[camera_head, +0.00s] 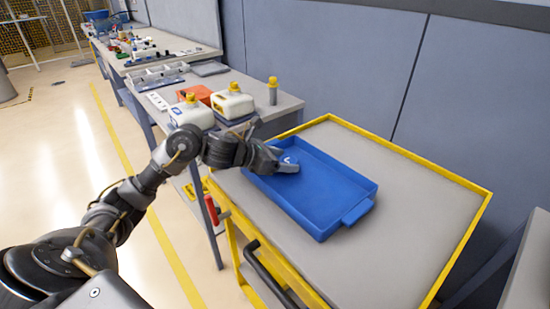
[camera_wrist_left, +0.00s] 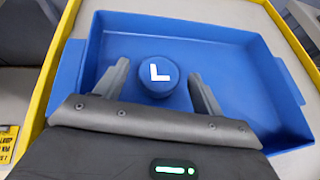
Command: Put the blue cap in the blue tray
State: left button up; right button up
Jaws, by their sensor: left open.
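The blue cap (camera_wrist_left: 158,82) is round with a white L-shaped mark on top. In the left wrist view it is inside the blue tray (camera_wrist_left: 245,75), towards the tray's near side. My left gripper (camera_wrist_left: 165,82) is open, with one finger on each side of the cap and a gap visible to each. In the head view my left gripper (camera_head: 284,160) is over the far left end of the blue tray (camera_head: 325,190), and the cap (camera_head: 290,160) shows only partly beside the fingers. My right gripper is not in view.
The tray sits on a grey cart top (camera_head: 400,215) with a raised yellow rim (camera_head: 410,155). A bench behind holds white jugs with yellow caps (camera_head: 232,102), a grey bottle (camera_head: 272,92) and an orange bin (camera_head: 196,95). The cart top right of the tray is clear.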

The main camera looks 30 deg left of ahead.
pick_arm(q)
jog(key=shift+r, duration=0.15)
jog(key=v, duration=0.6)
jog(key=shift+s+a, duration=0.3)
jog(key=shift+a, duration=0.05)
jog(key=b+v, duration=0.1)
jog(key=v, duration=0.4)
jog(key=shift+s+r, duration=0.1)
jog(key=shift+r, duration=0.15)
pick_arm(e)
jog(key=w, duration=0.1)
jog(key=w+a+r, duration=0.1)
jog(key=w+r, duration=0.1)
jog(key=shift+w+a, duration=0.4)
